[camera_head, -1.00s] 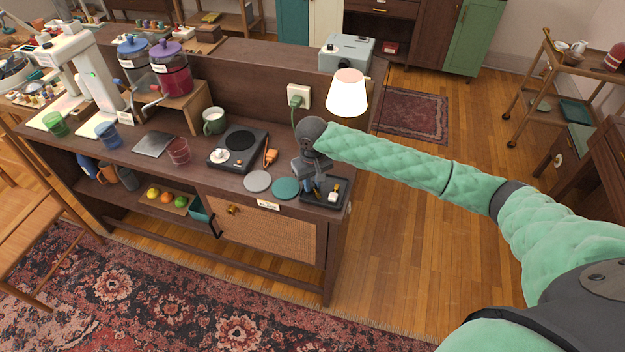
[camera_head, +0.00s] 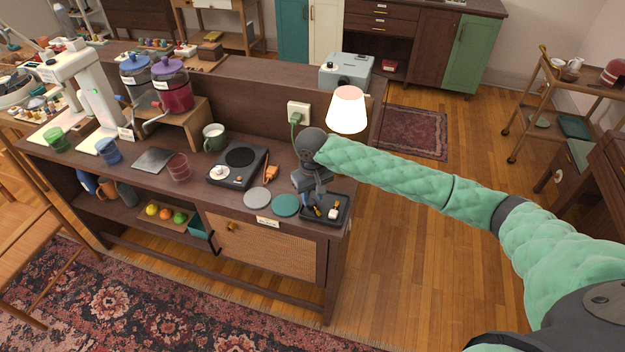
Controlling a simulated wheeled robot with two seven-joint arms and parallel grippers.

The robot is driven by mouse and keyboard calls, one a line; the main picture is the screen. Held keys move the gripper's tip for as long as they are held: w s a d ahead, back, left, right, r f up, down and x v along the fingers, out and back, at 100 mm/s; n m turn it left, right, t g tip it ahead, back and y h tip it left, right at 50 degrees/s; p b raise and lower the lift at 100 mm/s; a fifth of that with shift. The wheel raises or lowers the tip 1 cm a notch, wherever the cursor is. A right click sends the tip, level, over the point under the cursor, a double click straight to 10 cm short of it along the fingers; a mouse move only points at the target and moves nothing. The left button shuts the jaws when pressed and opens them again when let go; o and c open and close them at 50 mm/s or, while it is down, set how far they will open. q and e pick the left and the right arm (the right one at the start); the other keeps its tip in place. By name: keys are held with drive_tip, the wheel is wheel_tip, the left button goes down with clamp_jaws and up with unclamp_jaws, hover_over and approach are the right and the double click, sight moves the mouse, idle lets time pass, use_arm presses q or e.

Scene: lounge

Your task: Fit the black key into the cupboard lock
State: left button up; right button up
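The wooden cupboard (camera_head: 268,243) has a woven cane door, with a small brass lock (camera_head: 231,226) near the door's upper left and a dark handle (camera_head: 213,242) at its left edge. A black tray (camera_head: 343,203) sits on the right end of the counter. It holds small items, including a white one (camera_head: 334,213) and a dark one with a yellowish part (camera_head: 318,211). I cannot make out which is the black key. My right gripper (camera_head: 311,206) points down at the tray's left part; its fingertips are too small to read. My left gripper is not in view.
A grey disc (camera_head: 257,198) and a teal disc (camera_head: 286,205) lie left of the tray.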

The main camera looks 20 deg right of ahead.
sight(312, 203)
use_arm(q)
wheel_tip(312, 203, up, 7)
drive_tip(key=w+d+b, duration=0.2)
drive_tip(key=b, duration=0.1)
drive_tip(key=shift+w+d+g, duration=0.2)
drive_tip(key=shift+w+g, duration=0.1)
use_arm(e)
wheel_tip(312, 203, up, 10)
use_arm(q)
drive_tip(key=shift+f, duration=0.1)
use_arm(e)
drive_tip(key=shift+r, duration=0.1)
